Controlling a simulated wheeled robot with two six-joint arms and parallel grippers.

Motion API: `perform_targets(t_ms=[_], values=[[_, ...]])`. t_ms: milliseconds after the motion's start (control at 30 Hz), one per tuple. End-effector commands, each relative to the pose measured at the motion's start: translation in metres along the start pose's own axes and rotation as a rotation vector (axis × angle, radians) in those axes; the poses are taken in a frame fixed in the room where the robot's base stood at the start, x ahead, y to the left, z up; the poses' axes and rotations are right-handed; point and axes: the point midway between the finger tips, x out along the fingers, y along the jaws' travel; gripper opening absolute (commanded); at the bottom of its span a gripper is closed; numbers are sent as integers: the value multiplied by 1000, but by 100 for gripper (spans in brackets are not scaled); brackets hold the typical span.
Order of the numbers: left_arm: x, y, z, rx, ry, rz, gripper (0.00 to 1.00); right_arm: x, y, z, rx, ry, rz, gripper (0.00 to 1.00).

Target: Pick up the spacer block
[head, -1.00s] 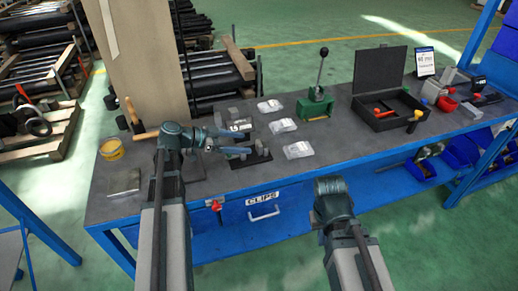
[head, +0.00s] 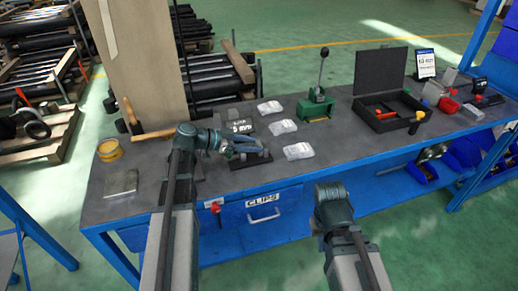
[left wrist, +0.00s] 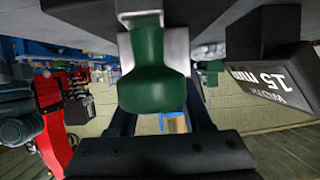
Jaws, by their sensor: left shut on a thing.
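My left gripper (head: 258,150) is shut at a dark holder (head: 240,164) near the front of the bench. The spacer block is between its fingers and is hidden by them in the head view. In the left wrist view, a green rounded part with silver sides (left wrist: 154,75) fills the middle, in front of my dark fingers. Beside it on the right is a dark piece with a white "15 mm" label (left wrist: 268,78). My right gripper (head: 332,193) is in front of the bench, apart from everything; its fingertips are not clear.
A label plate (head: 240,127) stands just behind the left gripper. Clear bags (head: 298,151) lie to the right. A green press (head: 316,103) and an open black case (head: 386,110) stand farther right. A yellow tape roll (head: 109,149) and metal plate (head: 121,183) lie left.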

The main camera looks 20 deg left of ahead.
Motion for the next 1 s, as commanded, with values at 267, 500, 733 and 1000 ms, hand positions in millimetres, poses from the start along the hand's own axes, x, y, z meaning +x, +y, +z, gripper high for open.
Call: perform_targets(t_ms=[267,500,733,1000], values=[[0,0,0,0,0,0,0,0,0,0,0,0,0,0],[0,0,-1,0,0,0,0,-1,0,0,0,0,0,0],[-3,0,-8,0,0,0,0,-8,1,0,0,0,0,0],[-11,0,-28,0,0,0,0,-30,3,2,0,0,0,0]])
